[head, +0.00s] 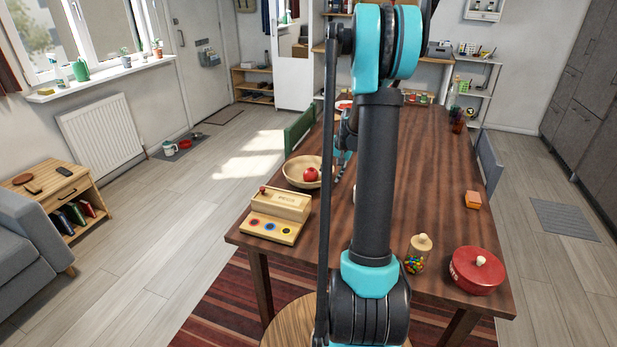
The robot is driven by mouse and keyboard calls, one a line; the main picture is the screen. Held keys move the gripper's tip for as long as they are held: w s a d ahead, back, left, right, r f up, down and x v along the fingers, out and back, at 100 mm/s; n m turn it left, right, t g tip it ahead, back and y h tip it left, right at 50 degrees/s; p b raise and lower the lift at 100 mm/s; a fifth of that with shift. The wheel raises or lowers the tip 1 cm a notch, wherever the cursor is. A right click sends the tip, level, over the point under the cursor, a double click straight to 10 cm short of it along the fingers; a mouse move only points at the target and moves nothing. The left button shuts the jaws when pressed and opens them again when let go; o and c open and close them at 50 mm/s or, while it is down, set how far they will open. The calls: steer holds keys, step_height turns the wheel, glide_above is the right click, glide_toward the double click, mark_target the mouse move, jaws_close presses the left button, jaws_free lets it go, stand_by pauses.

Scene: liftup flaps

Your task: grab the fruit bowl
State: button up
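The fruit bowl (294,178) is a shallow light-wood bowl near the left edge of the dark wooden table (436,192). A red apple (311,174) lies in it. My gripper (343,160) shows partly behind my arm, just right of the bowl and close to its right rim. Most of the gripper is hidden by my arm, so I cannot tell whether its fingers touch the bowl or how far apart they are.
A wooden box toy with coloured dots (277,217) stands in front of the bowl. A red lidded tin (476,272), a candy jar (417,254) and an orange block (473,200) are on the right. A green chair (300,131) stands at the table's left side.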

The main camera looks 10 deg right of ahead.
steer(key=shift+x, duration=0.9)
jaws_close()
